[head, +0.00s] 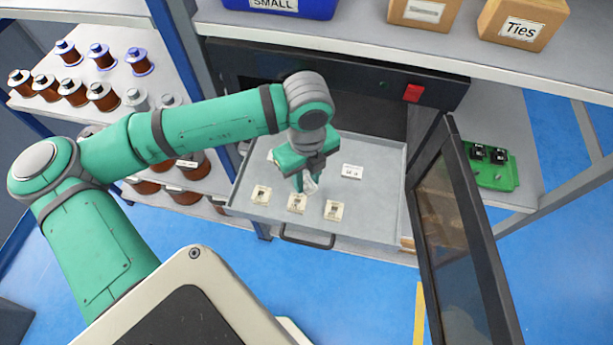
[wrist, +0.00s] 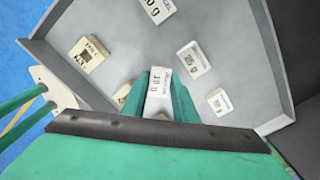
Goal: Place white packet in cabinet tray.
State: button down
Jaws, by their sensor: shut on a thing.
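My gripper (head: 306,186) is shut on a white packet (head: 311,187) and holds it over the grey cabinet tray (head: 384,195). In the wrist view the packet (wrist: 158,98), with dark print on its face, sits between the two green fingers of my gripper (wrist: 158,88). The tray is pulled out of the dark cabinet and also shows in the wrist view (wrist: 245,60). I cannot tell whether the held packet touches the tray floor. The fingers partly hide it in the head view.
Several labelled packets lie in the tray, including a front one (head: 334,210) and a back right one (head: 352,171). The dark cabinet door (head: 465,240) stands open at the right. A shelf (head: 350,42) with boxes is above; spools (head: 103,97) stand at the left.

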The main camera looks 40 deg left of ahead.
aim_at(308, 182)
jog(key=shift+f, duration=0.15)
jog(key=c, duration=1.7)
grip_release()
notch_tip(308, 182, up, 12)
jog(key=shift+r, duration=0.25)
jog(key=shift+w, duration=0.1)
